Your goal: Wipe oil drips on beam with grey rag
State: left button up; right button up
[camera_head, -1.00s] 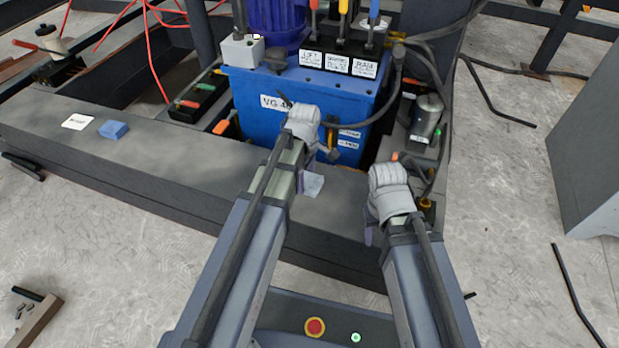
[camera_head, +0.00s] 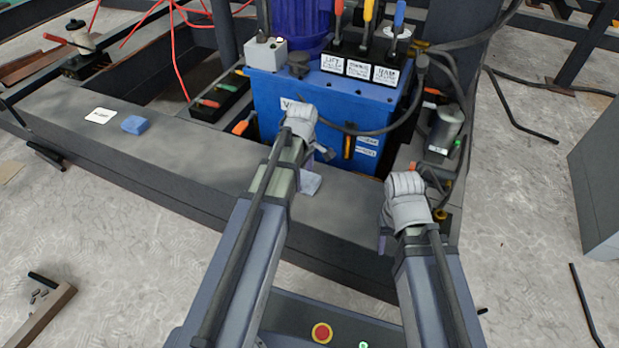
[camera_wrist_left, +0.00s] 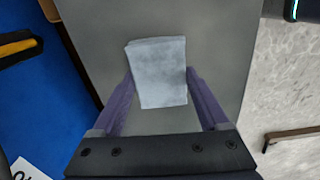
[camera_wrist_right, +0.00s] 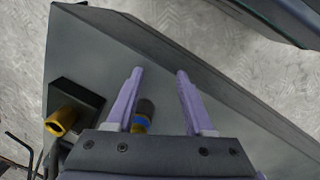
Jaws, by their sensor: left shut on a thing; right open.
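The grey rag (camera_head: 311,184) is a pale folded cloth in my left gripper (camera_head: 305,172), low at the dark grey beam (camera_head: 215,160). In the left wrist view the rag (camera_wrist_left: 158,60) lies between the two purple fingers, flat over the beam's top face (camera_wrist_left: 100,40). Whether it touches the beam is unclear. My right gripper (camera_head: 386,235) is at the beam's right part. The right wrist view shows its fingers (camera_wrist_right: 160,75) apart, with a small dark cylinder with blue and yellow bands (camera_wrist_right: 143,112) beyond them. I cannot make out distinct oil drips.
A blue power unit (camera_head: 270,95) with levers and hoses stands just behind the beam. A blue block or cloth (camera_head: 135,124) and a white card (camera_head: 100,115) lie on the beam's left part. The beam between blue piece and rag is clear.

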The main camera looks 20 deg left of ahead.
pick_arm(q)
jog(key=shift+w+a, duration=0.2)
jog(key=shift+a, duration=1.65)
jog(key=shift+w+a, duration=0.15)
jog(key=shift+a, duration=1.55)
pick_arm(e)
jog(key=shift+f, duration=0.1)
pick_arm(q)
notch_tip(320, 180, up, 6)
jog(key=p, duration=0.6)
pick_arm(e)
notch_tip(320, 180, up, 6)
jog(key=shift+r, duration=0.1)
